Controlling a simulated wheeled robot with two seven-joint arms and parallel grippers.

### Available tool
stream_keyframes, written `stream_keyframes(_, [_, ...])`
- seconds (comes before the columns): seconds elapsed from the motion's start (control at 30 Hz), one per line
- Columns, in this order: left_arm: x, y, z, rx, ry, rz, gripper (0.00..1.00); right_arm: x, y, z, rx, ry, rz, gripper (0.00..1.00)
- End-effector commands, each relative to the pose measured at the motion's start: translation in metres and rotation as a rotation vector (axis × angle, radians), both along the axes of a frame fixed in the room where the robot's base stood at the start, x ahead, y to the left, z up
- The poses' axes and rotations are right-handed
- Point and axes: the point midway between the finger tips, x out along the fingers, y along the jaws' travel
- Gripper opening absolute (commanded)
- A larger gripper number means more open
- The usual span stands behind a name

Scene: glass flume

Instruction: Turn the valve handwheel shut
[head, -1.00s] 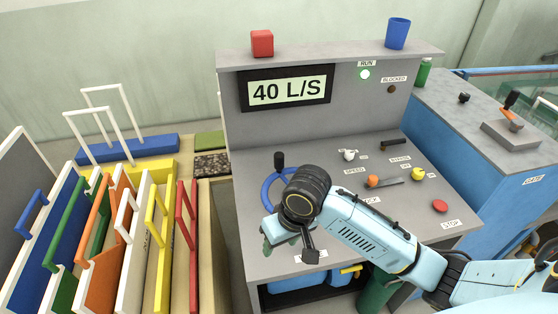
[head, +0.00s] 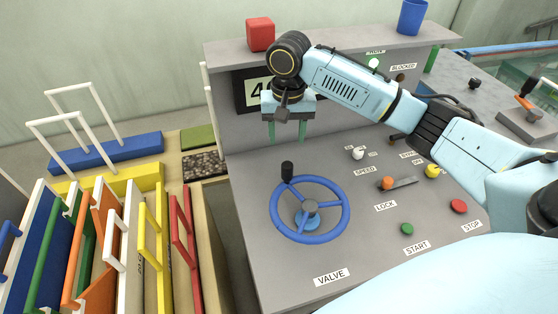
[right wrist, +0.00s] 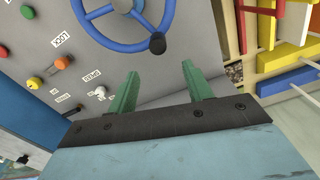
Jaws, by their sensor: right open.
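The blue valve handwheel (head: 345,222) lies on the grey sloped console above the VALVE label (head: 331,278). My arm partly hides the display. My left gripper is not in view.
A red cube (head: 260,34) and a blue cup (head: 413,17) stand on the console's top shelf. An orange-knobbed LOCK lever (head: 387,183), a green START button (head: 407,229) and a red STOP button (head: 458,206) sit right of the wheel. Coloured panels with handles (head: 100,245) stand at left.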

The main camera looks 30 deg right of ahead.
Motion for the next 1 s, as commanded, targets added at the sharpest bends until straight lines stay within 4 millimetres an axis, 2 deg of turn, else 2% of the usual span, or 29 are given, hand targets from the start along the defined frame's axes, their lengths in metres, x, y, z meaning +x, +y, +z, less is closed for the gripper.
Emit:
stream_keyframes(0.03, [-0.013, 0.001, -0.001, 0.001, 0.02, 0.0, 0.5, -0.001, 0.0, -0.007, -0.001, 0.004, 0.0, 0.5])
stream_keyframes(0.13, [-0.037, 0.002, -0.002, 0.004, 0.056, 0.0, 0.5, -0.002, 0.0, -0.024, -0.003, 0.006, 0.0, 0.5])
stream_keyframes(0.3, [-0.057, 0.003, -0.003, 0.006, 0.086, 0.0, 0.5, -0.001, 0.0, -0.061, -0.002, 0.005, 0.0, 0.5])
stream_keyframes(0.43, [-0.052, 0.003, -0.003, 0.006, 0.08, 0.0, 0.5, -0.001, 0.0, -0.088, -0.002, 0.003, 0.001, 0.5])
stream_keyframes(0.6, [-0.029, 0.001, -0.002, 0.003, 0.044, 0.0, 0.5, -0.001, 0.0, -0.114, -0.002, 0.003, 0.001, 0.5])
stream_keyframes(0.73, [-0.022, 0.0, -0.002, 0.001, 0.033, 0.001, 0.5, -0.001, 0.0, -0.124, -0.001, 0.002, 0.003, 0.5])
stream_keyframes(1.0, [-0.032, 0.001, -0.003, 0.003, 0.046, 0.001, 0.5, -0.001, 0.0, -0.128, -0.001, 0.0, 0.003, 0.5])
